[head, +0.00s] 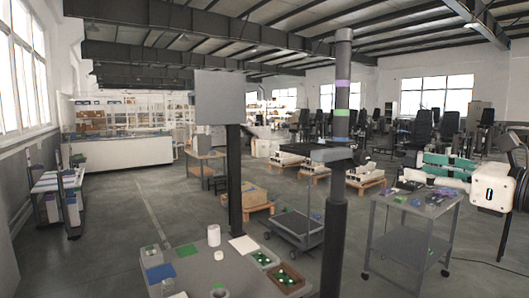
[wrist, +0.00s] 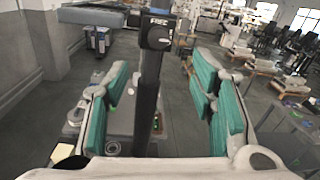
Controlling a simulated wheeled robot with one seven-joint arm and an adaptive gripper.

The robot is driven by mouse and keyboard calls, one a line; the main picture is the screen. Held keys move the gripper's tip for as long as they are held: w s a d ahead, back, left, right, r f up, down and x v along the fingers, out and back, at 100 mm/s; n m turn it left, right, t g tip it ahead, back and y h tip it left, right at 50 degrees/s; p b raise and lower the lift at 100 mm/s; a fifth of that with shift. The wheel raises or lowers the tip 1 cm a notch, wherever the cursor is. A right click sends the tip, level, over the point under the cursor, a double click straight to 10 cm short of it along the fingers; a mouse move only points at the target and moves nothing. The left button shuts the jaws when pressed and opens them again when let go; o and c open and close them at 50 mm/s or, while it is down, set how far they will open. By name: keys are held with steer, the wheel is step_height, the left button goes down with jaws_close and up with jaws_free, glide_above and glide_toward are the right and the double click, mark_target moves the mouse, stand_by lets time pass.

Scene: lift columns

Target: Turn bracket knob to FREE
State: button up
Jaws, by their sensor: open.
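The lift column shows in the head view as an upright post (head: 334,225) with purple, blue and green bands, and in the wrist view as a dark post (wrist: 147,95). A dark bracket (head: 335,153) wraps it in the head view. In the wrist view a dark knob (wrist: 159,38) sits on the bracket, under a small pale label too blurred to read surely. I cannot tell the knob's setting. My gripper (head: 425,170) is open and empty at the right. In the wrist view its green pads (wrist: 160,80) stand either side of the post, apart from it.
A second column with a grey panel (head: 220,97) stands to the left. A bench (head: 200,268) with small trays is in the foreground. A grey cart (head: 400,240) stands below my gripper, with small items on top. Open floor lies at the left.

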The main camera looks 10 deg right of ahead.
mark_target(365, 158)
steer(key=p+x, duration=0.1)
steer(key=x, duration=1.2)
steer(key=shift+w+a, duration=0.15)
steer(key=shift+w, duration=0.05)
steer(key=c, duration=1.1)
